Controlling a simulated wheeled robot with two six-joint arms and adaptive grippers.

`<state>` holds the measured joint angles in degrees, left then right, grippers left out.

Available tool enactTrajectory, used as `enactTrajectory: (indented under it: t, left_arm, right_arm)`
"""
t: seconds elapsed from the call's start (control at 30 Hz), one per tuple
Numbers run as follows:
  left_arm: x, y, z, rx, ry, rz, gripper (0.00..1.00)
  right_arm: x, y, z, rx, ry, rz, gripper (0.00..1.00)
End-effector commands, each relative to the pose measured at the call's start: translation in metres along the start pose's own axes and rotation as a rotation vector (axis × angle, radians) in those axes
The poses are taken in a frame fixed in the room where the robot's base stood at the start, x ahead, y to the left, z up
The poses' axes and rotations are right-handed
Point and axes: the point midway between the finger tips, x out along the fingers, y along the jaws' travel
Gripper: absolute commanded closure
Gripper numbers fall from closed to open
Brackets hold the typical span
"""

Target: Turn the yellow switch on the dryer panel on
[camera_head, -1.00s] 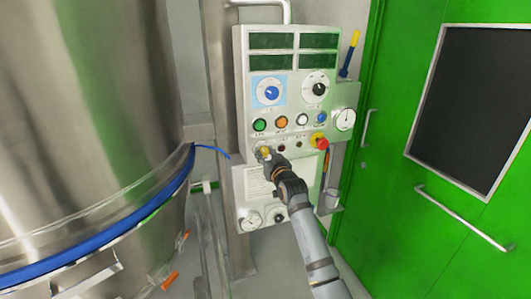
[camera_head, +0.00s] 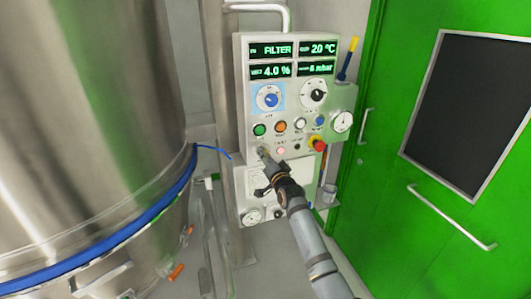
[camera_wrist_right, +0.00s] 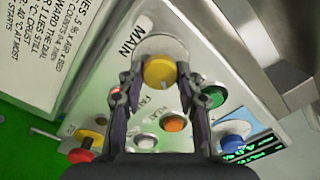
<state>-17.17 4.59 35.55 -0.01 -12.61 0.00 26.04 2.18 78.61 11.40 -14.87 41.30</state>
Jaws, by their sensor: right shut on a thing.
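The dryer panel (camera_head: 243,75) is a light grey box in the middle of the head view, with its four displays lit green and reading FILTER, 4.0 %, 20 °C and a mbar value. The yellow switch (camera_wrist_right: 160,72), labelled MAIN, is a round knob in the right wrist view. My right gripper (camera_wrist_right: 160,80) has a finger on each side of this knob and is shut on it. In the head view my right gripper (camera_head: 264,157) is at the panel's lower left and mostly hides the switch. My left gripper is not in view.
Green (camera_head: 260,129), orange (camera_head: 280,127), white (camera_head: 300,124) and blue buttons sit above the switch. A red emergency button (camera_head: 317,144) is to the right. A steel vessel (camera_head: 80,110) fills the left and a green door (camera_head: 400,150) the right.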

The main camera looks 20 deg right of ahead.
Motion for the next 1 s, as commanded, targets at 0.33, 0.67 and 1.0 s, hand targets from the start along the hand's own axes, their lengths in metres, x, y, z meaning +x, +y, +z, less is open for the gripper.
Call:
enactTrajectory:
  t: [0.33, 0.67, 1.0]
  left_arm:
    - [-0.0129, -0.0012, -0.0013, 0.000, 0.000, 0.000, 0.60]
    - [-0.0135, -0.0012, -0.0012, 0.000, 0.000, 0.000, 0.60]
    - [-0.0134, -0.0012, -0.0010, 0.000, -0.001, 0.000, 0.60]
  right_arm:
    - [0.0002, -0.0009, -0.0011, 0.115, 0.001, -0.001, 0.97]
    - [0.0002, -0.0003, -0.0006, 0.133, 0.001, -0.002, 0.97]
    - [0.0002, -0.0002, -0.0005, 0.132, 0.001, -0.001, 0.44]
